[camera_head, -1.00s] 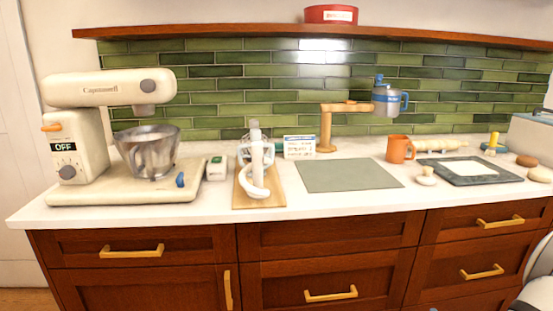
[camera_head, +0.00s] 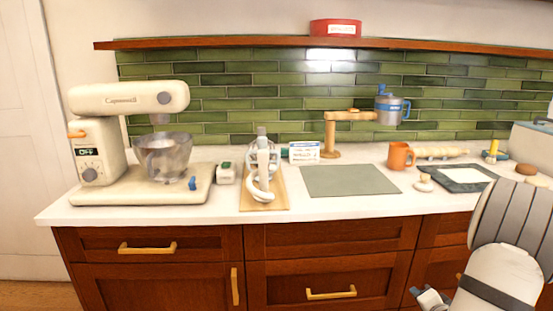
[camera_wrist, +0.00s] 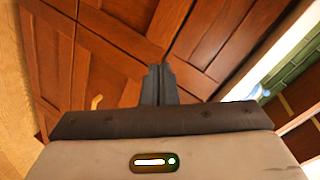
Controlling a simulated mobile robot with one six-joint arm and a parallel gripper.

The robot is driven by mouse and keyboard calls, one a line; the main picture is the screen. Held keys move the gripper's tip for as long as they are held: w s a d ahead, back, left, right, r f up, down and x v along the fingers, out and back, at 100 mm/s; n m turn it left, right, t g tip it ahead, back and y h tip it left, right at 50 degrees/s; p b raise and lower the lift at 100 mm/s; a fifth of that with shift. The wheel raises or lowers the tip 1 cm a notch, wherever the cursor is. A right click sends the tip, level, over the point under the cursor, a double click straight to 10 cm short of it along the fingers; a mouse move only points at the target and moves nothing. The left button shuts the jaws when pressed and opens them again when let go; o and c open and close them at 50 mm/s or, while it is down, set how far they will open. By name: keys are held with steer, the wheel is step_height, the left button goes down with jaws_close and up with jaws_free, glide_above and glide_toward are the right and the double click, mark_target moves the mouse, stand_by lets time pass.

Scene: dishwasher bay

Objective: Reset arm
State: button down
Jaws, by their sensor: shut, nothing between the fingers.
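My gripper (camera_wrist: 160,84) is shut and empty in the wrist view, its two dark fingers pressed together in front of the brown cabinet doors (camera_wrist: 122,52). In the head view my pale arm stands at the lower right, in front of the drawers below the counter. The gripper tip (camera_head: 430,299) shows only in part there, at the bottom edge. Nothing is held.
The white counter (camera_head: 225,208) carries a cream stand mixer (camera_head: 100,150) at left, a wooden board (camera_head: 264,202) with a white attachment, a grey-green mat (camera_head: 350,181) and an orange mug (camera_head: 400,156). Gold drawer handles (camera_head: 330,293) stick out. A red tin (camera_head: 335,27) stands on the shelf.

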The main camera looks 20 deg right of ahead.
steer(key=w+a+r+n+g+p, duration=0.2)
steer(key=a+r+n+g+p, duration=0.15)
steer(key=a+r, duration=0.55)
steer(key=w+a+r+n+g+p, duration=0.3)
steer(key=a+r+n+p, duration=0.1)
steer(key=a+r, duration=0.45)
steer(key=s+a+r+n+g+y+p, duration=0.1)
steer(key=s+a+r+n+p, duration=0.1)
steer(key=a, duration=0.5)
steer(key=s+a+r+n+g+y+p, duration=0.1)
steer(key=s+a+r+n, duration=0.2)
steer(key=s+a, duration=0.4)
steer(key=s+a+r+n+g+y+p, duration=0.1)
steer(key=s+a+r+n+g+p, duration=0.1)
steer(key=s+a+r, duration=0.2)
steer(key=s+a, duration=0.1)
steer(key=a, duration=0.2)
steer(key=shift+a+r+n+y+p, duration=0.25)
steer(key=shift+r+n+y+p, duration=0.05)
steer(key=shift+n+y, duration=0.1)
